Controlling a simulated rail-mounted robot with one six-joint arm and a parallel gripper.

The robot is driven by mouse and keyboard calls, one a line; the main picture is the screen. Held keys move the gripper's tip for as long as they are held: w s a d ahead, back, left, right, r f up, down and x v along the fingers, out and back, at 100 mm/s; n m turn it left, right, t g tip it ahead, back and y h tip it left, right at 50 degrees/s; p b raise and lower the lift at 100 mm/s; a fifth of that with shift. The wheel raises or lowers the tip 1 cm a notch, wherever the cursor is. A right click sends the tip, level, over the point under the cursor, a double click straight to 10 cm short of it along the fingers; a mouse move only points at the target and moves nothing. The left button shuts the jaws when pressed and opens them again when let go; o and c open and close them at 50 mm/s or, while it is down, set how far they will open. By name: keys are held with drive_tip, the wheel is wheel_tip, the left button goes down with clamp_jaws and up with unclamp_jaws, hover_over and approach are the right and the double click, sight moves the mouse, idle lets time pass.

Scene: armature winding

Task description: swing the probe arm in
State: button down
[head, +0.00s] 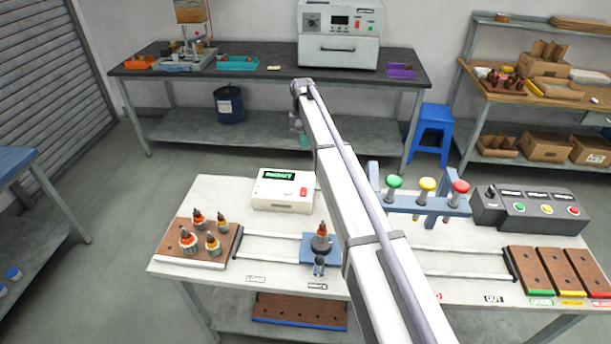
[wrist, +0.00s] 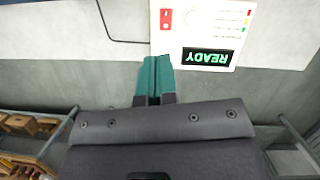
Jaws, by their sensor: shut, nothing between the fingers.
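My gripper (head: 303,141) is shut and empty, above the far side of the white bench. In the wrist view its teal fingers (wrist: 155,75) are pressed together beside the white tester box (wrist: 222,35), whose screen reads READY. The tester box (head: 284,190) also shows in the head view. In the head view an armature (head: 322,238) stands upright on a blue carriage (head: 309,254) on the rails, with a small dark fitting (head: 319,266) at its front. I cannot make out a separate probe arm; my own arm hides part of the bench right of the carriage.
A brown tray (head: 172,238) with several armatures stands left. A blue rack (head: 440,208) holds green, yellow and red knobs. Brown boards (head: 571,271) lie at the right end.

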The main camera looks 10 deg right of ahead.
drive_tip(key=s+f+b, duration=0.6)
drive_tip(key=f+b, duration=0.4)
drive_tip(key=shift+s+a+f, duration=0.15)
drive_tip(key=shift+s+f, duration=0.05)
drive_tip(key=shift+s, duration=0.2)
drive_tip(key=shift+s, duration=0.15)
